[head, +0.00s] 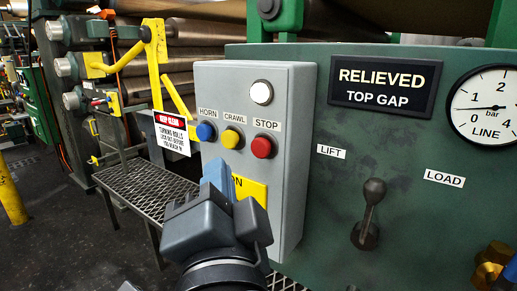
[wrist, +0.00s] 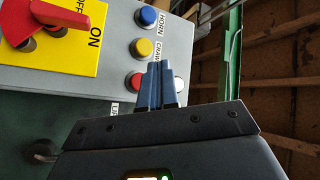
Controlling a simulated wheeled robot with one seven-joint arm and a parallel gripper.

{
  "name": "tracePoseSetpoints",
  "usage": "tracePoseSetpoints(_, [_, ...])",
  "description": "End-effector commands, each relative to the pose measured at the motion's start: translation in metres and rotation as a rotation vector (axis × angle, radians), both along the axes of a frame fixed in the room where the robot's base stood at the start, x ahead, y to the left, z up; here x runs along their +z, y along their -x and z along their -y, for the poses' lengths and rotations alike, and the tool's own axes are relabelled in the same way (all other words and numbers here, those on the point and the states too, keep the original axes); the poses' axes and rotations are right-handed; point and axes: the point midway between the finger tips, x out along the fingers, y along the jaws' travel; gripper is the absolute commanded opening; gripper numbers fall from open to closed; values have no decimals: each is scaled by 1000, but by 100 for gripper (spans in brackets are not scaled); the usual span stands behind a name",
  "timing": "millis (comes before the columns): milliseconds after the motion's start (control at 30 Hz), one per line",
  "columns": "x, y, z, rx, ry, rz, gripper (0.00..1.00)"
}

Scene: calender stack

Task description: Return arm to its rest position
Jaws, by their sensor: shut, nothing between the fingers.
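My gripper (head: 216,170) is shut and empty, its blue fingers together in front of the grey control box (head: 297,130). In the wrist view the shut fingers (wrist: 161,82) point toward the box, overlapping the area by the red stop button (wrist: 136,80); I cannot tell the gap to the box. In the head view my gripper hides much of the yellow switch plate (head: 250,190). The wrist view shows that plate with a red rotary handle (wrist: 60,15) and the words ON and OFF.
Blue, yellow and red buttons (head: 262,147) and a white lamp (head: 261,92) are on the box. To its right, a green panel (head: 300,205) has a lever (head: 369,210) and a pressure gauge (head: 490,105). A warning sign (head: 171,134) and a mesh platform (head: 140,188) are at left.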

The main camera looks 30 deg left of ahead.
Motion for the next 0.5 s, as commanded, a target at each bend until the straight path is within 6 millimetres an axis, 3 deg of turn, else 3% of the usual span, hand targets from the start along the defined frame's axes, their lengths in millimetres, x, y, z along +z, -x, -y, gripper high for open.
tracePoseSetpoints(333, [-6,-2,5,-8,14,4,0])
tracePoseSetpoints(500, [-49,-14,47,-65,120,42,0])
